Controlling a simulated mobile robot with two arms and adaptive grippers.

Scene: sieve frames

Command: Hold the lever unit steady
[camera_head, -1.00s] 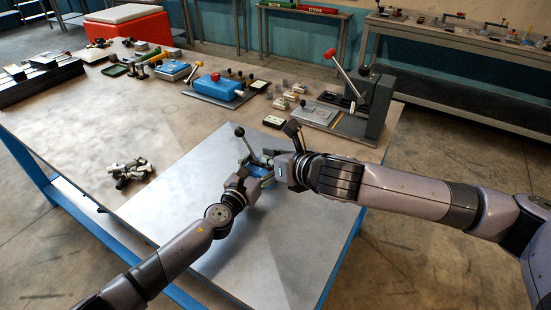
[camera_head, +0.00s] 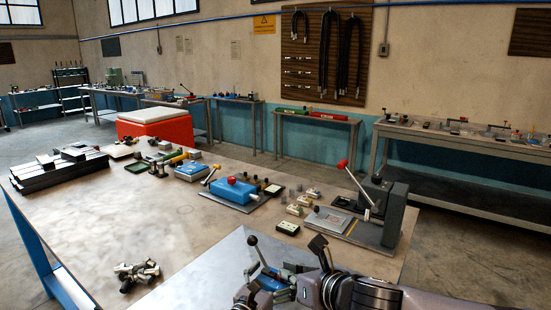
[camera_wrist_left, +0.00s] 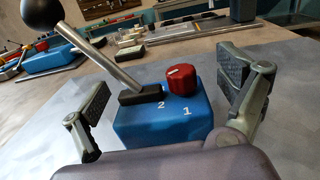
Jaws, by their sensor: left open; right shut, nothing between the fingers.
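The lever unit is a blue box (camera_wrist_left: 160,128) with a black-knobbed lever (camera_wrist_left: 88,52), a red dial (camera_wrist_left: 181,79) and the marks 2 and 1. It sits on the grey plate at the front of the bench. In the head view its lever (camera_head: 257,252) shows, while its body is mostly hidden by my grippers. My left gripper (camera_wrist_left: 168,105) is open, with one finger on each side of the box and visible gaps between. My right gripper (camera_head: 300,284) is shut and empty, close to the right of the unit in the head view.
A grey press-like unit with a red-tipped lever (camera_head: 393,213) stands at the bench's right. A blue device (camera_head: 235,191) and small parts line the back. A cluster of metal fittings (camera_head: 137,273) lies at left. The bench middle (camera_head: 170,215) is clear.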

